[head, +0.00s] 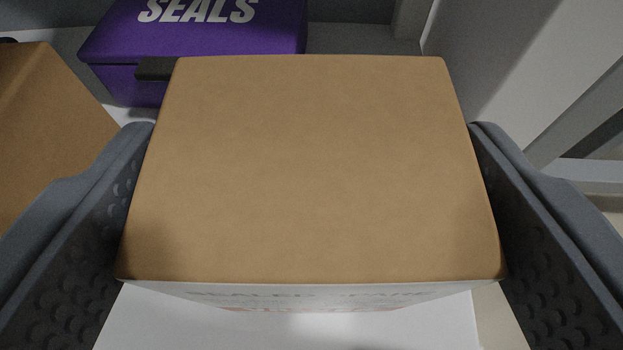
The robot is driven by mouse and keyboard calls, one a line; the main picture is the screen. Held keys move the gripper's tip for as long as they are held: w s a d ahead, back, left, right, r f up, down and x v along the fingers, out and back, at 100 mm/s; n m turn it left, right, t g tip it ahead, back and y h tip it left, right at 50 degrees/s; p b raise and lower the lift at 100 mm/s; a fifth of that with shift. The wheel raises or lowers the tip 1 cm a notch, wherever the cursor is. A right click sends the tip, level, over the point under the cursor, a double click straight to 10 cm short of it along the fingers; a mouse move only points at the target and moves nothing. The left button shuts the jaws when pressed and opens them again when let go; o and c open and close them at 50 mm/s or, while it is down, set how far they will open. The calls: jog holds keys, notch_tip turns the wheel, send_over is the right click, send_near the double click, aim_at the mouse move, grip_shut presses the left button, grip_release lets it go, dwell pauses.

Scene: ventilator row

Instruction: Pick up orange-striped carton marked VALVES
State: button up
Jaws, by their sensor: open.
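A brown carton (312,165) fills the middle of the head view, its plain top facing me. A thin strip of its near face (314,293) shows below the top edge, pale, with faint, strongly foreshortened print and a trace of reddish-orange. I cannot read VALVES on it or make out a clear orange stripe. My gripper (308,128) is open, with one dark grey, dimpled finger on each side of this carton. The carton lies between the fingers, close to both. I cannot tell whether either finger touches it.
A purple box marked SEALS (200,40) stands behind the carton, to the left. Another brown carton (48,125) stands close on the left, beside the left finger. A pale wall and a grey upright frame (580,115) are on the right. White surface shows in front.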

jog(key=c, duration=0.7)
